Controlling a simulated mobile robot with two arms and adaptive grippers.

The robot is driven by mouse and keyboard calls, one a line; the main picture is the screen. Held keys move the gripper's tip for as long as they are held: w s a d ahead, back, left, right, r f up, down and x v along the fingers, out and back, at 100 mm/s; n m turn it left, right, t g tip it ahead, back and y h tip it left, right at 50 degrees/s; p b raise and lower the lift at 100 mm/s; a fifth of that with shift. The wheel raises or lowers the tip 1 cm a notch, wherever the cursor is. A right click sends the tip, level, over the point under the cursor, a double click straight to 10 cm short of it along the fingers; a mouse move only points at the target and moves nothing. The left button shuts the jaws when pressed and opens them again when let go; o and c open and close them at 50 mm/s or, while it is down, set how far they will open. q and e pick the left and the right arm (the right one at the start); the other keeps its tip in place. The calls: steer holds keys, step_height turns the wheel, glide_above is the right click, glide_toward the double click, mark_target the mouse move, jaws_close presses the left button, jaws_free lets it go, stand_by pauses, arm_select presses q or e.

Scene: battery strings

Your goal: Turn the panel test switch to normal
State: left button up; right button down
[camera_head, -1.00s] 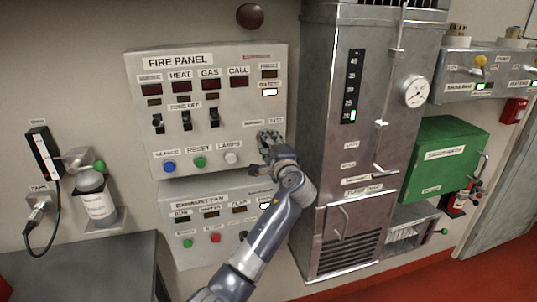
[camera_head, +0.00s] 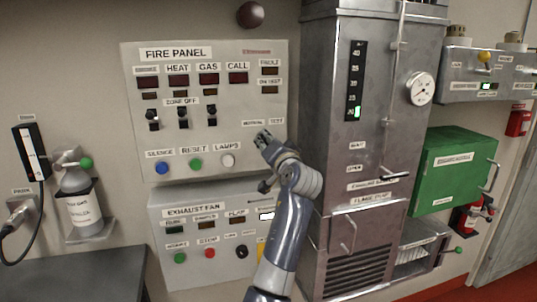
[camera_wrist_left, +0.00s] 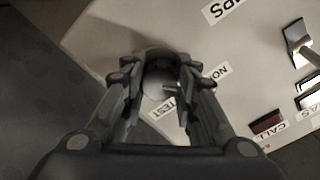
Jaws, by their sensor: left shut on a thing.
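The fire panel (camera_head: 215,125) is on the wall at the upper middle of the head view. My left gripper (camera_head: 262,138) is at its lower right, just below the NORMAL and TEST labels, and hides the test switch there. In the left wrist view the test switch (camera_wrist_left: 157,82) is a round grey part between the fingers of my left gripper (camera_wrist_left: 158,72), which is shut on it. The NORMAL and TEST labels show beside it, partly covered. The on-test lamp (camera_head: 270,90) is dark. My right gripper is not in view.
The exhaust fan panel (camera_head: 175,270) is directly below, with a lit white lamp (camera_head: 267,216). A tall metal cabinet (camera_head: 340,180) stands close on the right. A gas bottle (camera_head: 83,208) hangs on the left wall above a dark table (camera_head: 75,280).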

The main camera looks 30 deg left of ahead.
arm_select(q)
steer(key=shift+n+b, duration=0.75)
steer(key=shift+n, duration=0.35)
steer(key=o, duration=1)
